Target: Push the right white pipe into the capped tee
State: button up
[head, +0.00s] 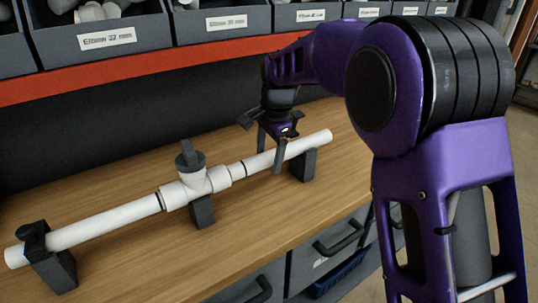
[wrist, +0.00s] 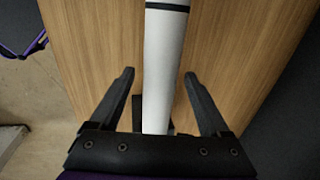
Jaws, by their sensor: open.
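The right white pipe (head: 309,143) lies to the right of the white tee (head: 196,184), in line with it. A dark ring on this pipe stands a short way out from the tee's right mouth, with white pipe between. The tee has a grey cap (head: 188,158) on its upright branch. My gripper (head: 272,146) is open over the right pipe. In the wrist view the pipe (wrist: 163,65) runs between the spread fingers (wrist: 159,76), with clear room on both sides; the dark ring shows at the top edge.
A left white pipe (head: 105,222) enters the tee's other side and is held by a black clamp (head: 38,240). Dark blocks support the tee (head: 202,212) and the right pipe (head: 303,166). Grey bins (head: 100,38) stand behind on a red-edged shelf. The wooden bench front (head: 270,225) is clear.

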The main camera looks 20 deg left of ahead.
aim_at(255, 158)
grip_shut()
dwell(0.3)
jog(key=shift+s+a, duration=1.4)
jog(key=shift+s, duration=0.15)
grip_release()
jog(key=shift+d+r, duration=0.1)
jog(key=shift+r, duration=0.05)
